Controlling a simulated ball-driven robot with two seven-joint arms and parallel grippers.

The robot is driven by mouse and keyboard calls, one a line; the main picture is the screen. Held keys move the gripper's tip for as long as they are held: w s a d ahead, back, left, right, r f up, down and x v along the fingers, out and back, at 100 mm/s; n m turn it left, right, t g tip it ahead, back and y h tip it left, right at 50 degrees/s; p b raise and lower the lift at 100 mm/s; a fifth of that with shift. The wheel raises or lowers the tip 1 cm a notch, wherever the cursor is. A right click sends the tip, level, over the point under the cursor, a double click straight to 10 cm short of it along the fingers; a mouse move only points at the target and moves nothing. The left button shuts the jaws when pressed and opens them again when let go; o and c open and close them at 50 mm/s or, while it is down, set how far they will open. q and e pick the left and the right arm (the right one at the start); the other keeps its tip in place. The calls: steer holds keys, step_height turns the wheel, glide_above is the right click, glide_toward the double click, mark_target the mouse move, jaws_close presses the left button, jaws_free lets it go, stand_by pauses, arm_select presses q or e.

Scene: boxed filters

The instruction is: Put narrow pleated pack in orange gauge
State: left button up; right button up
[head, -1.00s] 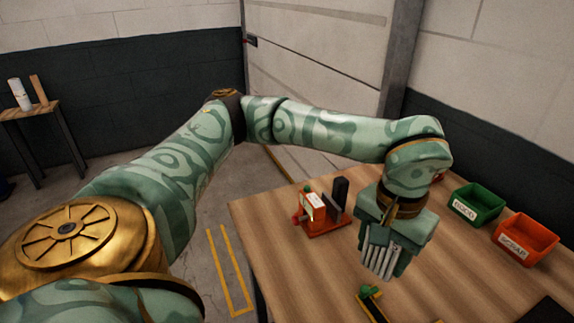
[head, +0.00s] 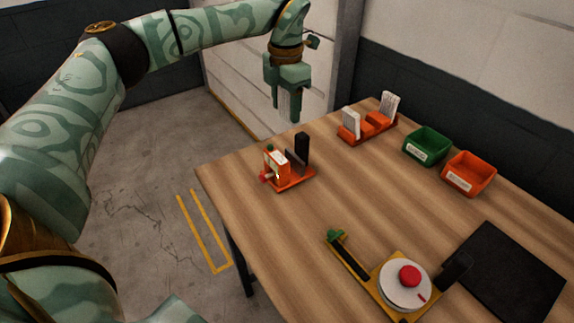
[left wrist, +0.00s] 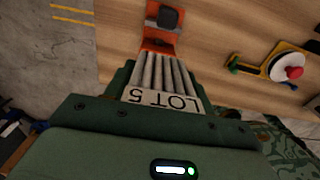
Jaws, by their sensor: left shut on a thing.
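My left gripper (head: 288,100) is shut on a grey-white pleated pack (head: 289,110) and holds it raised, near the table's far left edge. In the left wrist view the pack (left wrist: 165,85) shows its pleats and a label reading "LOT 5", between the fingers (left wrist: 163,80). The orange gauge (head: 293,184) stands on the table below the gripper in the head view. It has a dark upright post, a grey plate and an orange block with a white label. In the left wrist view the gauge (left wrist: 160,42) lies just beyond the pack, apart from it. My right gripper is not in view.
An orange rack (head: 377,128) with white packs stands at the back. Green (head: 427,146) and orange (head: 468,173) bins are right of it. A yellow fixture (head: 350,264) with a white dial (head: 404,286) and red knob, and a black mat (head: 507,272), are nearer. The table's middle is clear.

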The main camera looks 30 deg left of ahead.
mark_target(286, 121)
arm_select(q)
step_height(286, 121, down, 12)
steer(key=b, duration=0.3)
steer(key=shift+f+b, duration=0.5)
steer(key=shift+f, duration=1.75)
steer(key=shift+f, duration=0.1)
steer(key=o, duration=1)
steer(key=shift+o, duration=0.2)
step_height(286, 121, up, 12)
steer(key=p, duration=0.3)
